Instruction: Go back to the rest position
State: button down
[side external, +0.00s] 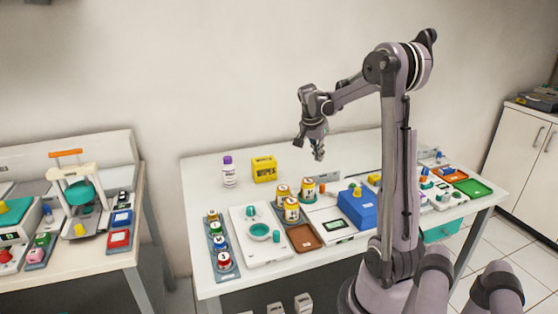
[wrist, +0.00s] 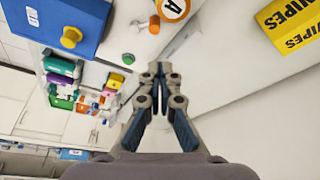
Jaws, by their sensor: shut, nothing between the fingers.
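My gripper (side external: 318,154) is raised above the back of the white table (side external: 345,155), right of the yellow wipes box and well clear of the table top. In the wrist view my gripper (wrist: 158,72) has its fingertips together with nothing between them. My arm stands at the front of the table, bent at its upper joint and reaching left.
The wipes box (side external: 264,169) and a purple-capped bottle (side external: 229,172) stand at the back. Several labelled jars (side external: 291,210), a white scale (side external: 260,240), a brown tray (side external: 303,238) and a blue box (side external: 357,208) lie below. A second bench (side external: 75,260) is at left.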

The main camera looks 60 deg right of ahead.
jog(key=w+a+r+n+t, duration=0.1)
jog(key=w+a+n, duration=0.2)
jog(key=a, duration=0.3)
jog(key=w+a+r+n+t, duration=0.2)
jog(key=a+n, duration=0.1)
jog(key=a, duration=0.3)
jog(key=s+a+f+n+t+y, duration=0.1)
jog(key=a+n+t, duration=0.4)
jog(key=a+n, duration=0.9)
jog(key=s+a+y, duration=0.1)
jog(key=a+y, duration=0.1)
jog(key=a, duration=1.2)
jog(key=shift+a+n+y, duration=0.25)
jog(key=shift+n+y, duration=0.15)
